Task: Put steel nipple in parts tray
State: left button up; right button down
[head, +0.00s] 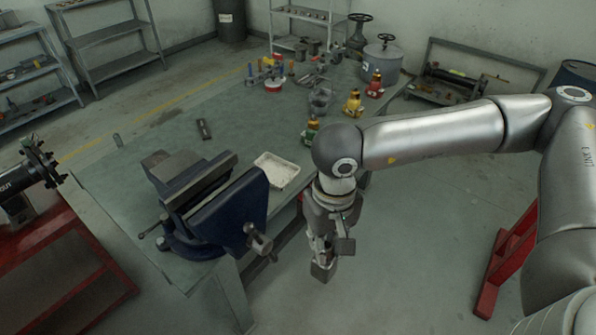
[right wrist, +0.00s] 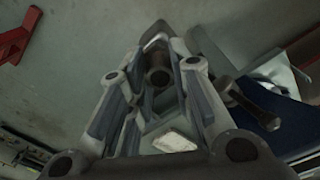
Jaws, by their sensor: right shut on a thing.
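The parts tray (head: 277,170) is a small pale rectangular tray on the green bench top, right of the vise. My right gripper (head: 322,268) points down, beyond the bench's right edge and apart from the tray. In the right wrist view, my right gripper (right wrist: 154,72) is shut on a short dark cylinder, seemingly the steel nipple (right wrist: 158,77). The fingers hide much of the nipple, and in the head view I cannot make it out clearly. A pale patch shows between the finger links in the wrist view; I cannot tell what it is. My left gripper is not in view.
A blue vise (head: 217,205) stands at the bench's near end, between open bench top and tray. A red stand (head: 507,258) is on the floor at right. A flanged pipe (head: 30,180) is at left.

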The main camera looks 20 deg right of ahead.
aim_at(273, 173)
jog(key=z, duration=0.45)
jog(key=i+j+z, duration=0.1)
jog(key=z, duration=0.75)
jog(key=j+z, duration=0.1)
jog(key=z, duration=0.35)
jog(key=i+j+z, duration=0.1)
jog(key=z, duration=0.35)
jog(key=j+z, duration=0.1)
jog(key=z, duration=0.35)
jog(key=j+z, duration=0.25)
jog(key=j+u, duration=0.2)
jog(key=u, duration=0.2)
jog(key=j+u, duration=0.25)
jog(key=u, duration=0.6)
jog(key=i+j+u, duration=0.1)
jog(key=u, duration=0.75)
jog(key=i+u, duration=0.1)
jog(key=u, duration=0.7)
jog(key=i, duration=0.05)
